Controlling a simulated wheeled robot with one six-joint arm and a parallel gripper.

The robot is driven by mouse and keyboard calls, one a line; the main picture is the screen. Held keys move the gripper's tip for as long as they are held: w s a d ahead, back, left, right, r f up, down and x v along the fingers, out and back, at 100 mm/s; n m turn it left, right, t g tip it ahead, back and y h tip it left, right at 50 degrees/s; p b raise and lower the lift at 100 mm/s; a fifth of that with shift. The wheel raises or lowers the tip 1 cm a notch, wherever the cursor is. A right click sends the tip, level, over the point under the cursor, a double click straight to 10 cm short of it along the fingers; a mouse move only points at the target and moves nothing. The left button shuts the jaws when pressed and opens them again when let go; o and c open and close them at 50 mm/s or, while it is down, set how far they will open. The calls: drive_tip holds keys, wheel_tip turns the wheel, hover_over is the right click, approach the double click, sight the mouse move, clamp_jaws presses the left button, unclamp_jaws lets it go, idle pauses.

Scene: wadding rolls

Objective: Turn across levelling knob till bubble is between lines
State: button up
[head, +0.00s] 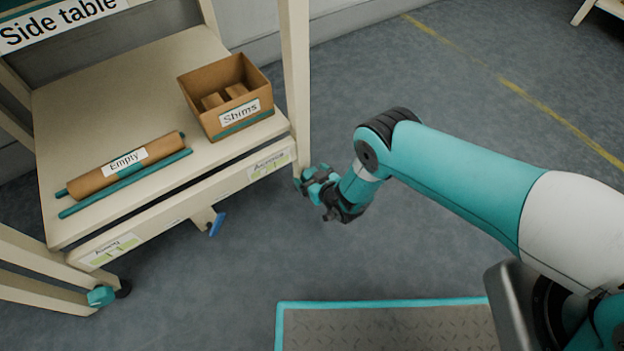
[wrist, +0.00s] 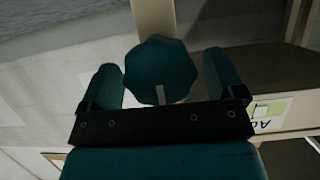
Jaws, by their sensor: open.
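The across levelling knob is a dark teal, lobed knob (wrist: 160,68) with a pale mark on its rim. In the wrist view it lies between the two teal fingers of my gripper (wrist: 161,62), with a visible gap on each side. In the head view my gripper (head: 318,184) is at the table's right front leg, where fingers and knob are hard to tell apart. The across level label (head: 270,163) with its green vial is on the table's front edge; part of it shows in the wrist view (wrist: 272,112). I cannot make out the bubble or lines.
The side table (head: 120,105) holds a brown roll marked Empty (head: 126,165), a teal rod (head: 125,184) and a Shims box (head: 227,97). Another level label (head: 112,248) and teal knob (head: 101,296) are at the left. A teal-edged plate (head: 385,325) lies in front.

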drive_tip(key=c, duration=0.9)
drive_tip(key=shift+a, duration=0.1)
drive_tip(key=shift+n+t+h, duration=0.3)
drive_tip(key=shift+n+h, duration=0.1)
drive_tip(key=shift+n, duration=0.4)
drive_tip(key=shift+f+n+t+h, duration=0.1)
drive_tip(key=shift+n+t+h, duration=0.6)
drive_tip(key=shift+n, duration=0.5)
drive_tip(key=o, duration=0.9)
